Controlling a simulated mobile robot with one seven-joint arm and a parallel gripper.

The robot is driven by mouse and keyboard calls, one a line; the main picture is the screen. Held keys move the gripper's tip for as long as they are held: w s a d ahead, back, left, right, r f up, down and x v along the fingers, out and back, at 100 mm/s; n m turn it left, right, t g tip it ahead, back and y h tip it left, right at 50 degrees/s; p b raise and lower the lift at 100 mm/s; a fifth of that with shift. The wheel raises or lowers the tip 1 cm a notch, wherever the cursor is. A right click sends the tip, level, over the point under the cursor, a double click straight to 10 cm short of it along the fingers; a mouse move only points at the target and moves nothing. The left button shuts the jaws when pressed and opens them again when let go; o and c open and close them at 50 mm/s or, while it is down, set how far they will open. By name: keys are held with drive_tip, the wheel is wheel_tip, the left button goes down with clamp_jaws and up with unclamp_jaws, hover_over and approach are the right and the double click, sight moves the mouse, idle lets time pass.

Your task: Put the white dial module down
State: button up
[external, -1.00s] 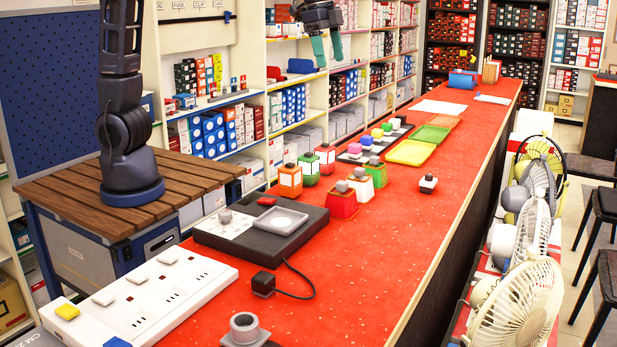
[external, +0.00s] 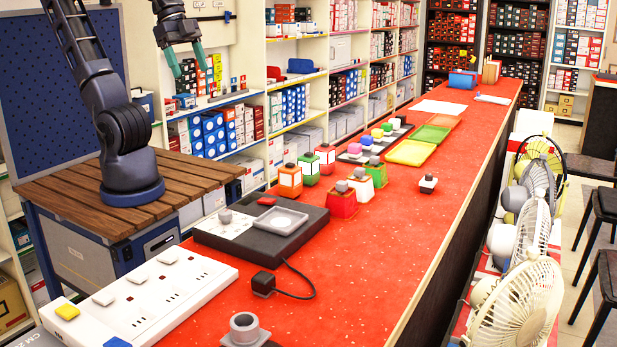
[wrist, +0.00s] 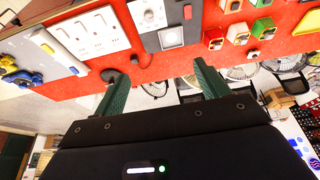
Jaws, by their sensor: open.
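A small white dial module (external: 428,184) with a dark knob on top stands upright on the red countertop (external: 400,235), right of the row of coloured modules. A small pale block that looks like it shows in the wrist view (wrist: 253,54). My gripper (external: 187,68) is open and empty, raised high at the upper left, well away from the module. In the wrist view its two green fingers (wrist: 158,82) are spread apart with nothing between them.
Several coloured dial modules (external: 341,200) stand left of the white one. A black-and-white scale-like unit (external: 283,221), a white switch panel (external: 160,290) and a corded black plug (external: 263,283) lie nearer. Yellow (external: 411,152) and green trays lie behind. The counter's right strip is clear.

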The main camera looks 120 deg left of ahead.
drive_tip(key=s, duration=0.1)
drive_tip(key=s+f, duration=0.1)
drive_tip(key=s+d+f, duration=0.1)
drive_tip(key=s, duration=0.1)
drive_tip(key=shift+s+d+f, duration=0.1)
drive_tip(key=shift+f, duration=0.15)
idle(1.1)
